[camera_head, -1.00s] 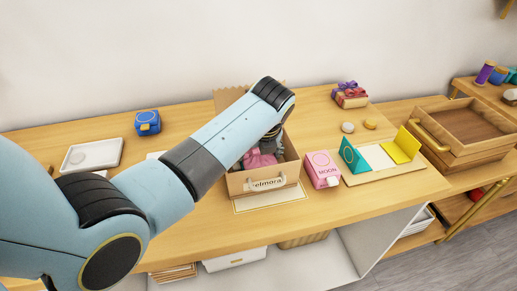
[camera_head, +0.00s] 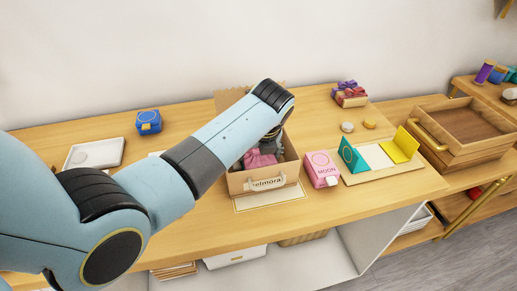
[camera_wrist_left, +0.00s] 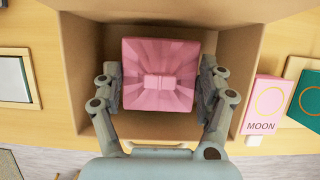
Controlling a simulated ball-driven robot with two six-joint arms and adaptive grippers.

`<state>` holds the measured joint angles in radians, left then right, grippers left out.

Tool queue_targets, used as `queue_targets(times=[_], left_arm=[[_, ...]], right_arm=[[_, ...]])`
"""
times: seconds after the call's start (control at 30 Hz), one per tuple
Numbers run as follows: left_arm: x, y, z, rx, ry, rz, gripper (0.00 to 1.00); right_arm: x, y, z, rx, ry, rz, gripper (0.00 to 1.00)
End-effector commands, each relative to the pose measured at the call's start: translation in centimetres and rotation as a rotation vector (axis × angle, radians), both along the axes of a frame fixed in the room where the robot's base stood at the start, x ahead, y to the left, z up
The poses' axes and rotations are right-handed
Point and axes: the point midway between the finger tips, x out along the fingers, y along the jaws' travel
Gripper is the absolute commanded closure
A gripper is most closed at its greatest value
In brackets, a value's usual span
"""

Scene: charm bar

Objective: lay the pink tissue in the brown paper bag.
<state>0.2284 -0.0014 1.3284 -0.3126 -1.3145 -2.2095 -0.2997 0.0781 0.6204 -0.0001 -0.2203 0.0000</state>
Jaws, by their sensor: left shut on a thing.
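The brown paper bag (camera_head: 289,168) stands open on the table, with "elmora" on its front and a handle. The pink tissue (camera_head: 261,160) is inside the bag's opening; in the left wrist view the tissue (camera_wrist_left: 158,98) is a square pleated piece between the bag's walls. My left gripper (camera_wrist_left: 159,90) reaches down into the bag (camera_wrist_left: 247,75) with one finger on each side of the tissue, shut on it. In the head view the arm hides part of the bag and most of the gripper. My right gripper is not in view.
A pink MOON box (camera_head: 321,169) stands close to the bag's right side, beside a board with a teal card (camera_head: 352,156) and a yellow card (camera_head: 404,145). A white tray (camera_head: 94,154) and blue box (camera_head: 148,122) lie left. A wooden tray (camera_head: 468,124) is far right.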

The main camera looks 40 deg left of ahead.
Motion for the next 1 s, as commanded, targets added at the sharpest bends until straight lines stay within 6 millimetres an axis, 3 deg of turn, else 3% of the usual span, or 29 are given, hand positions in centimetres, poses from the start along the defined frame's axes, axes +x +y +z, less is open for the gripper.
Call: queue_targets(times=[1.0], left_arm=[[0.02, 0.00, -0.61, 0.000, 0.000, 0.000, 0.40]], right_arm=[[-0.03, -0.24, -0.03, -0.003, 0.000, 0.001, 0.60]])
